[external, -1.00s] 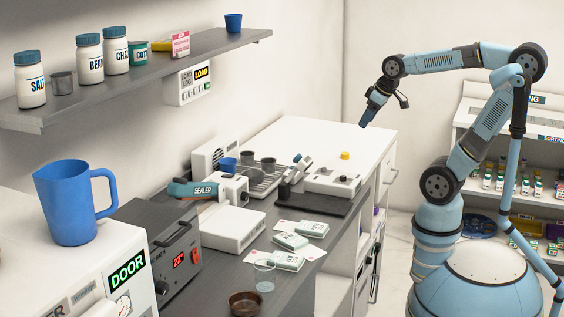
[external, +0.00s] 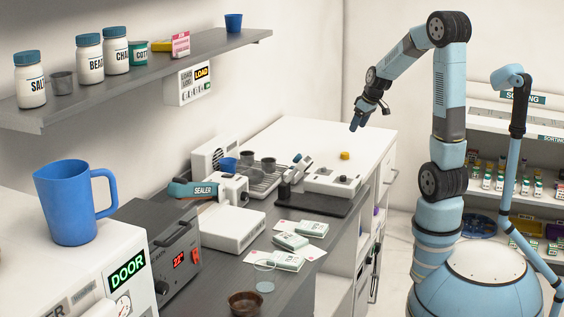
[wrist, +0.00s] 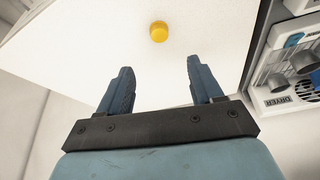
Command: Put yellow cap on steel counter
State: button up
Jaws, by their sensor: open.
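The yellow cap (external: 345,155) is a small round piece on the white counter top (external: 310,136), behind the small white device. In the wrist view the yellow cap (wrist: 159,31) lies beyond my fingertips, between their lines. My gripper (external: 356,126) hangs above the white top, a little above and to the right of the cap. In the wrist view my gripper (wrist: 158,80) is open with nothing between its fingers. The grey steel counter (external: 222,283) runs along the wall in front of the white top and carries several items.
A white device with a knob (external: 332,182) stands just in front of the cap. A rack with cups (external: 262,175) is to its left, also in the wrist view as grey cups (wrist: 290,70). Sealer (external: 205,190), white packs (external: 290,241) and a brown dish (external: 246,304) crowd the steel counter.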

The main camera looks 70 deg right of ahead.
aim_at(345, 153)
jog(key=shift+x, duration=6.8)
jog(key=shift+s, duration=0.1)
jog(key=c, duration=1.2)
jog(key=shift+r, duration=0.1)
